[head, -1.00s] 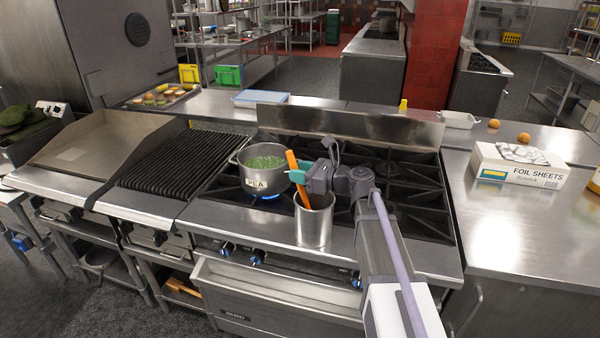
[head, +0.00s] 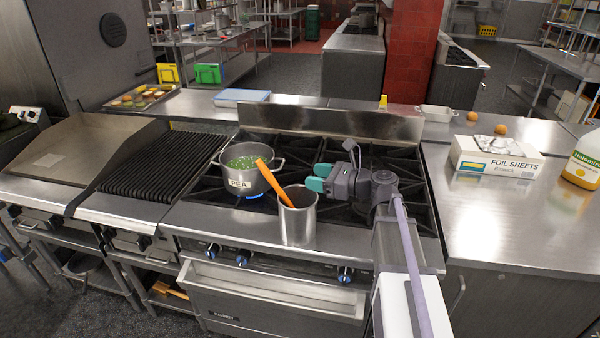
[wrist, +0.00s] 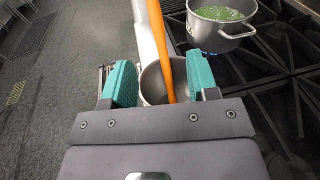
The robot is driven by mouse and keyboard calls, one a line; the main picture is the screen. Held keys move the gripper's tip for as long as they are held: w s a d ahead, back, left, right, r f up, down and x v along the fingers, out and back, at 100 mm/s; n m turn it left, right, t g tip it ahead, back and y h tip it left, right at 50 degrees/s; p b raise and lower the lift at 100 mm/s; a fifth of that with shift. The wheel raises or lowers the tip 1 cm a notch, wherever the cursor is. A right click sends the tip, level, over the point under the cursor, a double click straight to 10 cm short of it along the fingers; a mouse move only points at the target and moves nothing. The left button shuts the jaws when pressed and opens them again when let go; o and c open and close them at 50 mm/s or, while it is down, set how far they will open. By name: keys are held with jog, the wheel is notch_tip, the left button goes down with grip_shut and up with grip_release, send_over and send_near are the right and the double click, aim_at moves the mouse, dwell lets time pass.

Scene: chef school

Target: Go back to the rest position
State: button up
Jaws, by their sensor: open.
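My gripper (head: 318,177) is open and empty above the stove, to the right of a steel canister (head: 297,222). An orange-handled utensil (head: 270,180) leans in the canister, its lower end hidden inside. In the wrist view, the orange handle (wrist: 161,45) shows between my two teal fingers (wrist: 160,84), beyond them, with the canister (wrist: 153,85) behind. In the head view the fingers are clear of the handle.
A pot marked PEA (head: 246,178) with green contents stands on a lit burner, left of the canister. A foil sheets box (head: 495,160) and a yellow bottle (head: 583,165) stand on the right counter. A griddle (head: 75,155) is at left.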

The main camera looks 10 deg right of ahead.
jog(key=s+a+f+n+g+h, duration=0.2)
jog(key=s+f+n+g+h, duration=0.3)
jog(key=s+n, duration=0.5)
jog(key=s+a+f+n+g+h, duration=0.2)
jog(key=s+f+n+g+h, duration=0.3)
jog(key=n, duration=0.9)
jog(key=s+f+h, duration=0.3)
jog(key=s+f, duration=0.1)
jog(key=f, duration=0.1)
jog(key=shift+s+a+f+n, duration=0.25)
jog(key=shift+s+n, duration=0.15)
